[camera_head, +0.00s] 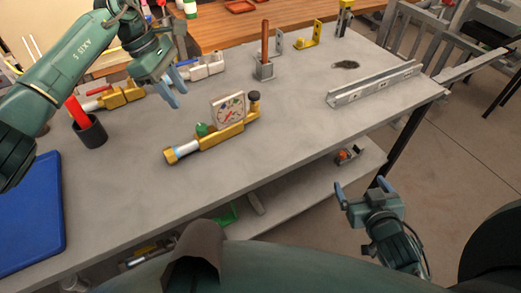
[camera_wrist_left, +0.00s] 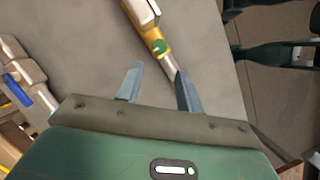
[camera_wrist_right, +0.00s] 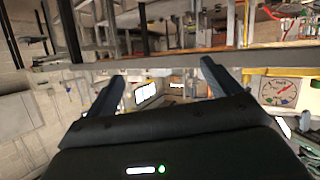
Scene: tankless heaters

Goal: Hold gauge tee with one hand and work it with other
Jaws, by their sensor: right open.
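My left gripper (camera_head: 177,92) is open and empty, above the bench and up-left of the tee. My right gripper (camera_head: 364,190) is open and empty, off the bench's front edge, to the right of and apart from the tee.
A dark cup (camera_head: 91,133) with a red-handled item stands left of the tee, with a blue mat (camera_head: 30,215) nearer. Other brass and white fittings (camera_head: 122,95) lie behind. A metal rail (camera_head: 372,84) lies at right.

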